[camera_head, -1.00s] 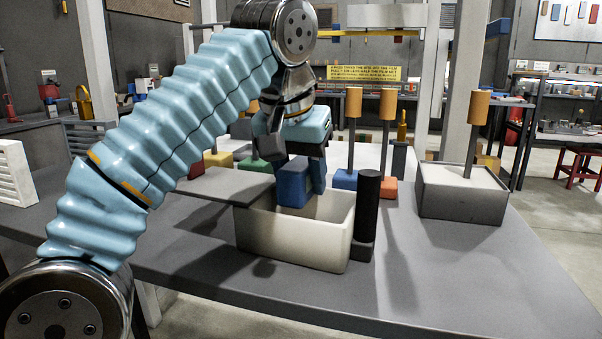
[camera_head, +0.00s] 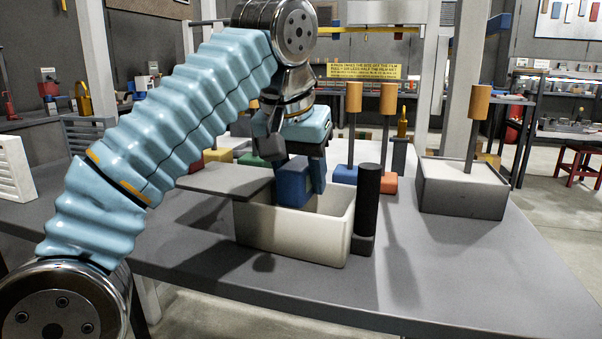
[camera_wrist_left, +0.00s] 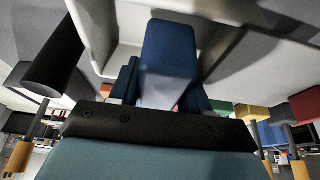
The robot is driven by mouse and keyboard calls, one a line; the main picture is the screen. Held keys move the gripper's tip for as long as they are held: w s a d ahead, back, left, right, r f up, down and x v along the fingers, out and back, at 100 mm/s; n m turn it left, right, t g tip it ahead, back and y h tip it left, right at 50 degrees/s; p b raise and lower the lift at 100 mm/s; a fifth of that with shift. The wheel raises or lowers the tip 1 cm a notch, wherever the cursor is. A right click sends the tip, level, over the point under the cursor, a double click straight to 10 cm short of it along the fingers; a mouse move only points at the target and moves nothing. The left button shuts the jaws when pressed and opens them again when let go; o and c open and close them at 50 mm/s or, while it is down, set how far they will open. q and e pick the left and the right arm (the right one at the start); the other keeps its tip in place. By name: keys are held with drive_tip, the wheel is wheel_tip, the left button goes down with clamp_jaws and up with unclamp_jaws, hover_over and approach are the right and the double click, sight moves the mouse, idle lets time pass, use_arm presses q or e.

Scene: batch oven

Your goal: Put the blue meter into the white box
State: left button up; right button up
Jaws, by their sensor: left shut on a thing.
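My left gripper (camera_head: 303,182) is shut on the blue meter (camera_head: 291,187), a blue block. It holds the meter upright over the open white box (camera_head: 290,235), with the meter's lower end at about the height of the box rim. In the left wrist view the meter (camera_wrist_left: 170,45) sticks out between the fingers (camera_wrist_left: 160,88), with pale box walls (camera_wrist_left: 125,60) around it. Whether the meter touches the box inside cannot be told. My right gripper is not in view.
A grey flat panel (camera_head: 225,181) adjoins the box's left side. A black cylinder (camera_head: 367,195) stands close at its right. Behind are blue (camera_head: 344,175) and orange (camera_head: 385,185) blocks with orange-topped posts. A grey box (camera_head: 462,192) stands right. The table front (camera_head: 430,285) is clear.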

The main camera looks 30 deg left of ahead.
sight(296, 165)
use_arm(q)
drive_tip(key=shift+f+b, duration=1.3)
drive_tip(key=shift+f, duration=0.45)
idle(1.2)
drive_tip(key=o, duration=1.2)
drive_tip(key=p+v, duration=0.6)
drive_tip(key=v, duration=0.5)
drive_tip(key=shift+r, duration=0.1)
drive_tip(key=shift+s+r+p, duration=0.25)
drive_tip(key=shift+r+p, duration=0.15)
drive_tip(key=shift+p, duration=0.1)
